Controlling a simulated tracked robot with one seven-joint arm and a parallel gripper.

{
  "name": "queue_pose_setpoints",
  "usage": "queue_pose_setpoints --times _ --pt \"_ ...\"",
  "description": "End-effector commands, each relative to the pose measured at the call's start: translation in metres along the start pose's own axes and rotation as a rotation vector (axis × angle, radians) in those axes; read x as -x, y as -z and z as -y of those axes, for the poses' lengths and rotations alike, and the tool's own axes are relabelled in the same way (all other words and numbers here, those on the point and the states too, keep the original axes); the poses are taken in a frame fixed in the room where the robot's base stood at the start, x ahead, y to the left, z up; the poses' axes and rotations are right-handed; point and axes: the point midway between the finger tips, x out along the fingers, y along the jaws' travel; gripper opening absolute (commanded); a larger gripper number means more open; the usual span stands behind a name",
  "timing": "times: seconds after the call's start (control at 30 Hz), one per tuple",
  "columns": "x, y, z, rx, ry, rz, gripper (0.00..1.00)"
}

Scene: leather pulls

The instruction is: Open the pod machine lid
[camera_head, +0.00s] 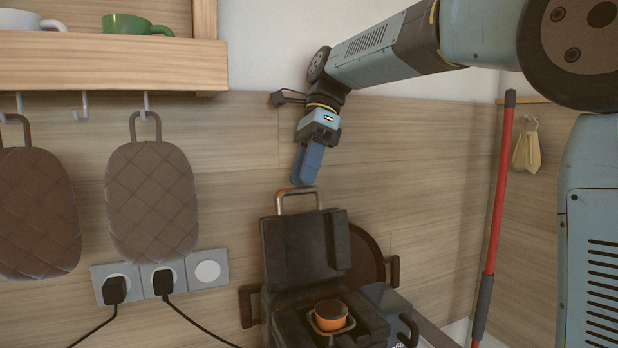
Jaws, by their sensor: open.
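The pod machine (290,315) stands at the bottom centre, dark and boxy. Its lid (292,250) is raised and stands nearly upright, tilted back towards the wall. A metal loop handle (298,191) with an orange-brown grip tops the lid. An orange round pod or cap (330,314) shows in the exposed top of the machine. My gripper (304,182) points down just above the lid handle, its blue fingers open. The fingers overlap in this view, and I cannot tell whether they touch the handle.
A round dark tray or pan (368,262) is behind the machine. Quilted pads (152,200) hang from hooks at left, above sockets with plugs (163,282). A shelf (110,62) holds cups. A red pole (497,200) stands at right. The wall between pads and gripper is clear.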

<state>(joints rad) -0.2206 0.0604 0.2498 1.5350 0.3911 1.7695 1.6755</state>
Motion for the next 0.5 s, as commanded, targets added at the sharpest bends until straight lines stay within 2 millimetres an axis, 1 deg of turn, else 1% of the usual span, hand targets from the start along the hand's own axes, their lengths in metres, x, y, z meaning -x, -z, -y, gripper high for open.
queue_pose_setpoints --times 0.1,0.2,0.47,0.5 --pt "-0.0098 0.0000 -0.0004 0.000 0.000 0.000 0.43" --pt "-0.0136 0.0001 -0.0004 0.000 0.001 0.000 0.43" --pt "-0.0146 0.0004 -0.0002 0.000 0.002 0.000 0.43" --pt "-0.0145 0.0004 -0.0002 0.000 0.002 0.000 0.40"
